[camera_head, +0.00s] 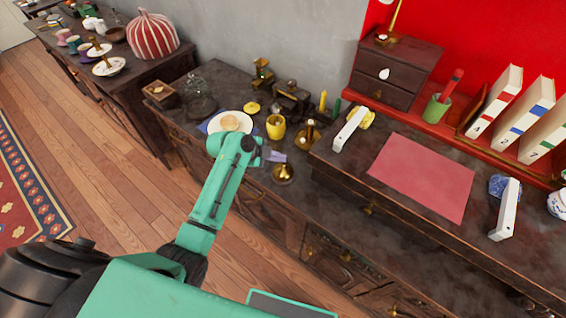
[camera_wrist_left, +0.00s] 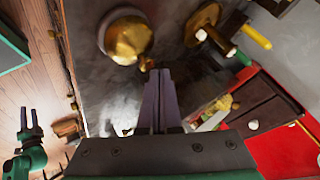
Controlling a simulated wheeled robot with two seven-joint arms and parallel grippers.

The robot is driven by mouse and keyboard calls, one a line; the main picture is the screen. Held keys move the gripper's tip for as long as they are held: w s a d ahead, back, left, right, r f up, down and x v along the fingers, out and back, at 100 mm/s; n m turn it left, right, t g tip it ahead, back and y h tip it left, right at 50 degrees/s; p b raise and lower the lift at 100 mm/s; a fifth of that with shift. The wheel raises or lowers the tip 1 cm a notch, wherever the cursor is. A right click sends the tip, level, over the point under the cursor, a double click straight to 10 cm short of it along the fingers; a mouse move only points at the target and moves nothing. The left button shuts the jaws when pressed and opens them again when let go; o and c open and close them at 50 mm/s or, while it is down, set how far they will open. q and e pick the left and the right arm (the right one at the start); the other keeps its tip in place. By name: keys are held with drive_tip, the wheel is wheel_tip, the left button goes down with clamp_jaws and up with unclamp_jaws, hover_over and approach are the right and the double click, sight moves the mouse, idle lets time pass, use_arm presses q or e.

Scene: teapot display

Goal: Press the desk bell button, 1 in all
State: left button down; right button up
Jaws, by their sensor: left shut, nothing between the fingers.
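The desk bell (camera_head: 284,173) is a small golden dome on the dark dresser top, near its front edge. It also shows in the left wrist view (camera_wrist_left: 127,38), where a small golden knob (camera_wrist_left: 146,63) stands out from the dome towards my fingertips. My left gripper (camera_head: 276,156) is shut and empty, just behind and above the bell in the head view. Its grey fingers (camera_wrist_left: 159,75) show close beside the knob in the wrist view; I cannot tell whether they touch. A small teal forked part of mine (camera_wrist_left: 28,122), perhaps my right gripper, shows at lower left there.
A yellow cup (camera_head: 276,127), a plate (camera_head: 230,122) and a brass candle holder (camera_head: 307,136) stand behind the bell. Floor is free at left.

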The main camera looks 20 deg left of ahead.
use_arm(q)
drive_tip(key=shift+f+b, duration=0.5)
drive_tip(key=shift+f, duration=0.2)
idle(0.4)
drive_tip(key=shift+r, duration=0.15)
drive_tip(key=shift+r+p, duration=0.95)
wheel_tip(320, 180, up, 5)
drive_tip(key=p, duration=0.4)
idle(0.6)
